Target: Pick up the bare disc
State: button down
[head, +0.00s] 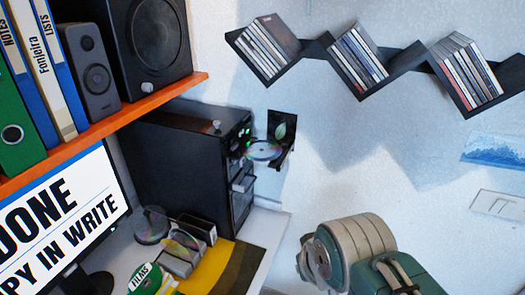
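A shiny bare disc (264,151) lies flat at the front of the black computer tower (180,165), seemingly on a tray sticking out of it. Another shiny, see-through disc (184,243) stands tilted in a small grey holder on the desk. A green disc marked FILMS (145,279) lies at the desk's front, partly cut off by the frame edge. Part of my arm, beige and green, shows at the lower right, apart from the discs. My gripper's fingers do not show.
A dark round case (152,226) stands beside the tilted disc. A monitor (68,222) is at left, below an orange shelf (110,130) with binders and speakers. A black zigzag wall shelf (312,48) holds disc cases. Open space lies between the tower and my arm.

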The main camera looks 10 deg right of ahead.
aim_at(251, 151)
jog(key=u, duration=1.65)
jog(key=z, duration=0.6)
jog(key=l+z, duration=0.5)
jog(key=i+l+z, duration=0.2)
jog(key=l+z, duration=0.3)
jog(key=j, duration=0.1)
